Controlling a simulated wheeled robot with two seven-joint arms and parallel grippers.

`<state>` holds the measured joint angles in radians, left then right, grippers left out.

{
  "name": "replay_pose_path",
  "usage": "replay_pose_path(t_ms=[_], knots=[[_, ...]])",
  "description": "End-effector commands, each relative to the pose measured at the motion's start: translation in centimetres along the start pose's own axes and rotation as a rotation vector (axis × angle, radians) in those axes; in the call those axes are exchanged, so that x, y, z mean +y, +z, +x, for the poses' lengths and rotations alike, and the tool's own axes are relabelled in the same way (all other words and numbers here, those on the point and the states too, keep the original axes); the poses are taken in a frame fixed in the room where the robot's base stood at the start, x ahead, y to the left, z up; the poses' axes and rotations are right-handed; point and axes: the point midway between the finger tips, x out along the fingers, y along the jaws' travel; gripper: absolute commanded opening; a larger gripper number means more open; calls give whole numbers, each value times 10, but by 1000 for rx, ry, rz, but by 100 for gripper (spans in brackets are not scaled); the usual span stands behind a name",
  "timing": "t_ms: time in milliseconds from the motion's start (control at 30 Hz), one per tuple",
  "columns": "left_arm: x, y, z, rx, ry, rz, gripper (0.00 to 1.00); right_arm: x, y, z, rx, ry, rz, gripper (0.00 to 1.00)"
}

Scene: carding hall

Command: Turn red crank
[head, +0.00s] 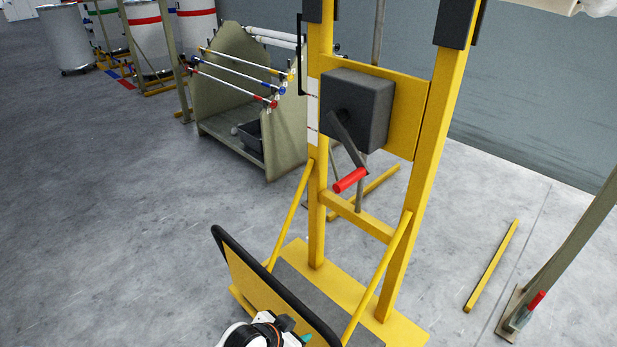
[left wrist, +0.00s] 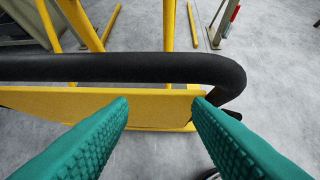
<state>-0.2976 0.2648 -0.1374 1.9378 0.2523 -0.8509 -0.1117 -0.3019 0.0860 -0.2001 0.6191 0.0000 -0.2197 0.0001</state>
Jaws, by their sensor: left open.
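The red crank handle (head: 350,180) sits at the end of a dark crank arm (head: 348,140), which comes out of a dark grey box (head: 357,108) on a yellow upright frame (head: 317,215). The crank arm slants down to the right, and the red grip points down to the left. My left gripper (head: 300,338) is at the bottom edge of the head view, in front of and below the crank, and holds nothing. In the left wrist view its teal fingers (left wrist: 160,120) are spread apart, with a black rail beyond them. My right gripper is not in view.
A yellow panel with a black padded rail (head: 275,285) stands between my left gripper and the frame. A rack with coloured bars (head: 235,105) stands behind at left. A post with a red handle (head: 535,300) is at right. Floor at left is clear.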

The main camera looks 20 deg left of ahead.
Motion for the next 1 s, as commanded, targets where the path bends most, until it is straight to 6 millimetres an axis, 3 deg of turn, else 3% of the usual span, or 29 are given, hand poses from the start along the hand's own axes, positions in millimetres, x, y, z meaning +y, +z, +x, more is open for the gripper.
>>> replay_pose_path(t_ms=[267,400,500,600,700,1000], knots=[[40,132,-25,-389,-5,91,45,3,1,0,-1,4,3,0],[61,199,-54,-602,4,132,45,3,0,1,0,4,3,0],[73,238,-77,-732,13,152,45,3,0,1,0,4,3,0],[79,260,-92,-808,20,162,45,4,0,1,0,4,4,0],[81,269,-93,-831,21,161,45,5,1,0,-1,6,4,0],[78,307,-59,-830,21,160,45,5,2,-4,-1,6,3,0]])
